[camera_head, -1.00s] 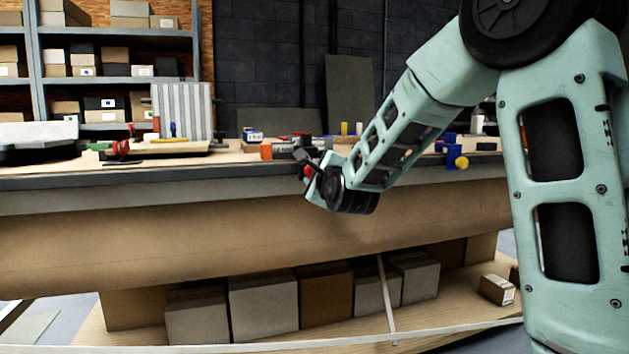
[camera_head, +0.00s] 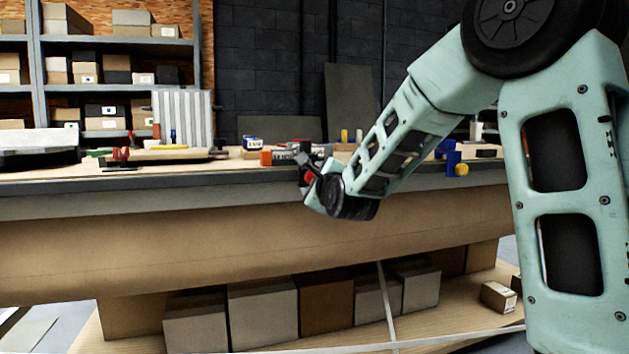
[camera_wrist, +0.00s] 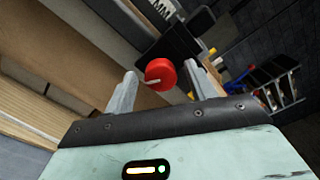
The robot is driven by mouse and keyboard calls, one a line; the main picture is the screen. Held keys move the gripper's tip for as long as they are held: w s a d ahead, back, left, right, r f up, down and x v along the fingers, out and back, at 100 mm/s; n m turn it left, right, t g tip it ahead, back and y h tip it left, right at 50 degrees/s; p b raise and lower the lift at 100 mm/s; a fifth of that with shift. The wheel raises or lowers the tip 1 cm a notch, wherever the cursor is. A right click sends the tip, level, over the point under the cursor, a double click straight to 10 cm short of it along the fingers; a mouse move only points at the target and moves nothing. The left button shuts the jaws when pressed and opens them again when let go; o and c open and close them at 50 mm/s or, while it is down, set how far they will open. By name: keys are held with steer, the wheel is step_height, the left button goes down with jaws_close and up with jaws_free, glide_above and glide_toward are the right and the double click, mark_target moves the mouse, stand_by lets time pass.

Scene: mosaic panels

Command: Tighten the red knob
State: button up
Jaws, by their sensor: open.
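The red knob (camera_wrist: 160,74) is round, with a pale mark on its face. In the wrist view it sits between the two light grey fingers of my gripper (camera_wrist: 160,69), with a gap to each finger in the picture. My gripper is open; I cannot tell whether the knob is fully within the depth of the fingers. In the head view my gripper (camera_head: 307,172) is at the front edge of the workbench, and a bit of the red knob (camera_head: 309,177) shows beside it, mostly hidden by the gripper and wrist.
The workbench (camera_head: 230,183) has a dark front edge. A blue clamp (camera_head: 447,152) with a yellow knob (camera_head: 461,169) is at the edge to the right. Boxes (camera_head: 262,312) stand on the lower shelf.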

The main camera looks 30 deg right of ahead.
steer(key=shift+s, duration=0.1)
steer(key=p+v, duration=0.1)
steer(key=v, duration=1.1)
